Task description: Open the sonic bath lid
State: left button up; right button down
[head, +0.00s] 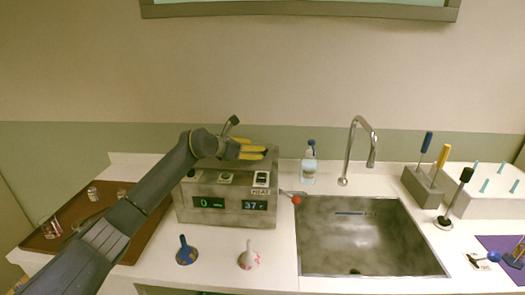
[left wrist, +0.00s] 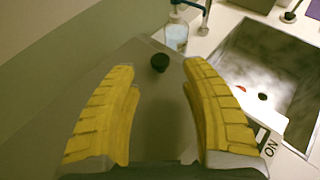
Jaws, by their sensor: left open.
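The sonic bath (head: 228,217) is a grey metal box on the counter with two displays, reading 0 and 37. Its flat grey lid (left wrist: 150,95) is down on top and fills the middle of the left wrist view. A black knob (left wrist: 160,62) stands on the lid; in the head view I cannot make it out behind my gripper. My left gripper (head: 262,151) reaches over the bath top with its yellow fingers. In the left wrist view the fingers (left wrist: 160,75) are spread wide and empty, with the knob between and just beyond the tips.
A brown tray (head: 128,250) with small jars lies left. A red-tipped lever (head: 296,199) sticks out at the bath's right. A sink (head: 365,240), faucet (head: 357,135) and bottle (head: 309,165) are to the right.

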pick_arm(q)
jog(key=shift+x, duration=2.5)
jog(key=shift+w, duration=0.1)
grip_shut()
